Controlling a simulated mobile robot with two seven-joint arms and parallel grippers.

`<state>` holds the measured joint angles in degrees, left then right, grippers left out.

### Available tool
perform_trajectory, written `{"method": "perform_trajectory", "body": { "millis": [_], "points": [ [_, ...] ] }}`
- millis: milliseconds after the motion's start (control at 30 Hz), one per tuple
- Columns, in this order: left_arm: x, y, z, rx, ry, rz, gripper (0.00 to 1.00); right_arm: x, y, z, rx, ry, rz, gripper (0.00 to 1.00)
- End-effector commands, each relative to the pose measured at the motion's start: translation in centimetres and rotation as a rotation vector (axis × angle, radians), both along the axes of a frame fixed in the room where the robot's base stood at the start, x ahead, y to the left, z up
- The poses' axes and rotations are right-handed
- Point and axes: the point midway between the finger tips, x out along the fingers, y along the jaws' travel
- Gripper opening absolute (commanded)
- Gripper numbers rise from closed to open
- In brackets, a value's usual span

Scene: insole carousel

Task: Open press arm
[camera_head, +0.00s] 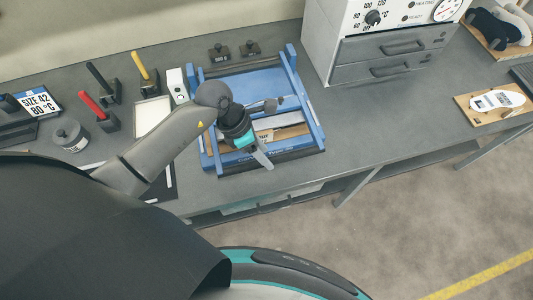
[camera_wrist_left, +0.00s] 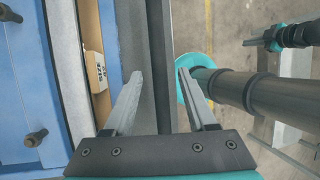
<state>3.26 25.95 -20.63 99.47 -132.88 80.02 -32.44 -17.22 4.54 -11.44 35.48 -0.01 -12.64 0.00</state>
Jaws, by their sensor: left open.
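The blue press (camera_head: 215,158) stands near the front edge of the bench, with long blue side rails (camera_head: 305,98) and a pale strip and wooden piece inside it. I cannot tell surely which part is its press arm. My left gripper (camera_head: 264,160) is over the press's front part and hides some of it. In the left wrist view my left gripper (camera_wrist_left: 158,88) is open. A dark grey bar (camera_wrist_left: 160,40) runs between and beyond its fingers, with no clear contact. My right gripper (camera_wrist_left: 256,42) shows small at the upper right of that view; its jaws are unclear.
A white heater cabinet (camera_head: 340,45) with two drawers stands right of the press. A red-handled tool (camera_head: 92,106), a yellow-handled tool (camera_head: 146,70) and a round weight (camera_head: 70,135) stand on the left. An insole on a wooden board (camera_head: 495,100) lies far right.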

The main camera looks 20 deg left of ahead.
Motion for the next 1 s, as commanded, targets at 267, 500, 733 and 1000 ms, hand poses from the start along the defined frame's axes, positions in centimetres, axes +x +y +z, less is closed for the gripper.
{"method": "perform_trajectory", "body": {
  "millis": [267, 500, 733, 1000],
  "points": [
    [0.1, -0.7, -1.7, 0.001, -0.001, -0.001, 0.57, 0.2, 0.0, 0.0, 0.0, -0.003, 0.0, 0.0],
    [0.2, -0.8, -1.7, 0.0, -0.002, 0.0, 0.57, 0.2, 0.0, 0.0, 0.0, -0.004, 0.0, 0.0],
    [0.2, -0.7, -1.7, 0.0, -0.002, 0.001, 0.33, 0.2, 0.0, 0.0, 0.0, -0.004, 0.0, 0.0],
    [0.2, -0.7, -1.7, 0.0, -0.002, 0.001, 0.03, 0.2, -0.1, 0.0, 0.0, -0.004, 0.0, 0.0]
  ]
}}
